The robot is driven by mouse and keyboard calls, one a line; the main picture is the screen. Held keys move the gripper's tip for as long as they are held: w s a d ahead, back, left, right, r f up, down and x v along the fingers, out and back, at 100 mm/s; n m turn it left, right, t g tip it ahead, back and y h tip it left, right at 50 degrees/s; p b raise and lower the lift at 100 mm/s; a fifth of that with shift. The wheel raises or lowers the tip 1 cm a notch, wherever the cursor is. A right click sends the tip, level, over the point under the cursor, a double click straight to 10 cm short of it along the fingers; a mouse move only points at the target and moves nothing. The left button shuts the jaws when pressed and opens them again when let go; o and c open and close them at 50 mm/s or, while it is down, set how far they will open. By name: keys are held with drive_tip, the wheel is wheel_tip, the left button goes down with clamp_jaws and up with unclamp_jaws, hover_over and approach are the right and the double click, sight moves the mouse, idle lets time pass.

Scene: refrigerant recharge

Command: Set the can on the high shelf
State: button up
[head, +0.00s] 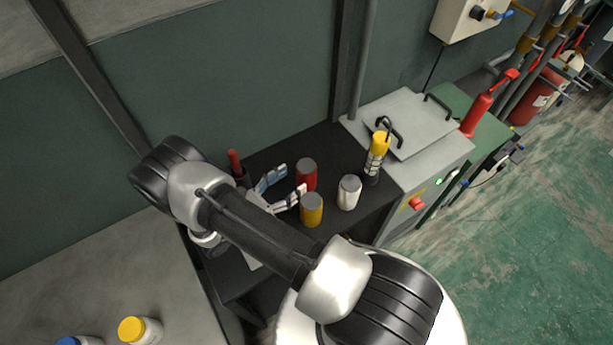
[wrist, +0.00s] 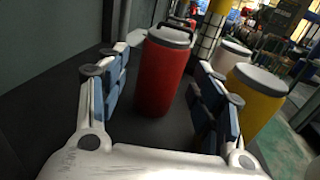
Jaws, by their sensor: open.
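Three cans stand upright on a black bench top (head: 258,160): a red one (head: 306,177), a yellow one (head: 311,212) and a white one (head: 349,194), all with grey lids. My gripper (head: 282,188) is open and empty, low over the bench to the left of the red can. In the wrist view the red can (wrist: 160,75) is straight ahead, between the lines of the two fingers. The yellow can (wrist: 255,98) is outside the right finger, with the white can (wrist: 232,58) behind it. I cannot make out a high shelf.
A yellow-topped cylinder (head: 377,155) stands at the bench's right, beside a grey cabinet (head: 440,150). A red-handled item (head: 236,164) is behind my gripper. A grey surface at lower left holds a yellow-capped bottle (head: 140,330). A green wall runs behind.

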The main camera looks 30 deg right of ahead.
sight(298, 177)
drive_tip(key=d, duration=0.3)
drive_tip(key=w+d, duration=0.1)
drive_tip(key=d, duration=0.1)
drive_tip(key=shift+w+d+f+b, duration=0.15)
drive_tip(key=shift+d+b, duration=0.25)
drive_tip(key=shift+d, duration=0.95)
drive_tip(key=shift+w+d+b, duration=0.1)
drive_tip(key=shift+d+b, duration=0.25)
drive_tip(key=shift+d, duration=1)
drive_tip(key=c, duration=1.3)
clamp_jaws()
